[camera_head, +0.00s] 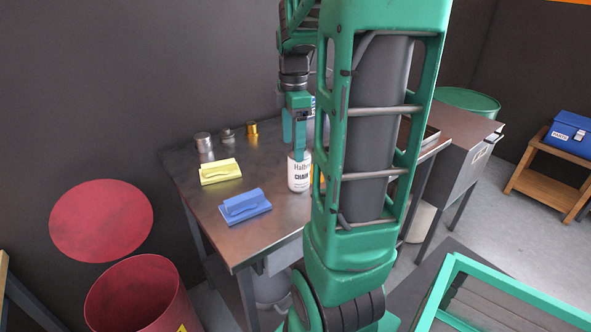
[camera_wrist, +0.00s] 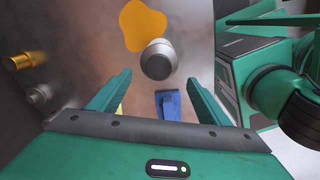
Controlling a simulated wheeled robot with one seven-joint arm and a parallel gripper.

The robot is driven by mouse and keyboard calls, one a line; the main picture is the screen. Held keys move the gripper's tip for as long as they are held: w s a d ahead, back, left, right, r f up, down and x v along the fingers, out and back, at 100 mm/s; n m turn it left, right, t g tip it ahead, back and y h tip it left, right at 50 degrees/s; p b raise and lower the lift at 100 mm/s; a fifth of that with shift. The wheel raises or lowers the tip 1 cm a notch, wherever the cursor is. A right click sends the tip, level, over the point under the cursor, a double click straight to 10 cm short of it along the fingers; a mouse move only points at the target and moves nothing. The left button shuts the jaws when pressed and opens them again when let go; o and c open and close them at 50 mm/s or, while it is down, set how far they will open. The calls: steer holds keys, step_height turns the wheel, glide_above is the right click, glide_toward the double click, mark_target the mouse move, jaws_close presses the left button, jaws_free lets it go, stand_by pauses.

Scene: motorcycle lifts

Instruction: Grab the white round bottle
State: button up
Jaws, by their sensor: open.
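The white round bottle (camera_head: 299,175) stands upright on the metal table, with dark lettering on its label. In the wrist view the bottle (camera_wrist: 158,62) shows from above as a pale round top, just beyond the fingertips and roughly centred between them. My gripper (camera_head: 294,146) points down over the bottle, and one finger overlaps its top in the head view. In the wrist view my gripper (camera_wrist: 158,78) is open with nothing between its fingers. I cannot tell whether a finger touches the bottle.
A blue block-like item (camera_head: 245,206) and a yellow one (camera_head: 221,171) lie left of the bottle. Small metal cylinders (camera_head: 204,142) stand at the back. An orange item (camera_wrist: 143,25) is close beside the bottle. My arm hides the table's right part. A red barrel (camera_head: 140,298) stands at front left.

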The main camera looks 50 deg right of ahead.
mark_target(299, 170)
steer(key=shift+s+d+f+n, duration=0.1)
steer(key=shift+s+d+n, duration=0.1)
steer(key=shift+d+n, duration=0.35)
steer(key=shift+s+d+f, duration=0.1)
steer(key=shift+d+f, duration=0.05)
steer(key=shift+f, duration=1.6)
steer(key=shift+w+d+f, duration=0.1)
steer(key=shift+d+f, duration=0.05)
steer(key=shift+f, duration=1.6)
steer(key=shift+s+d+f, duration=0.1)
steer(key=shift+d+f, duration=0.05)
steer(key=shift+f, duration=1.6)
steer(key=c, duration=1.4)
steer(key=shift+r, duration=0.1)
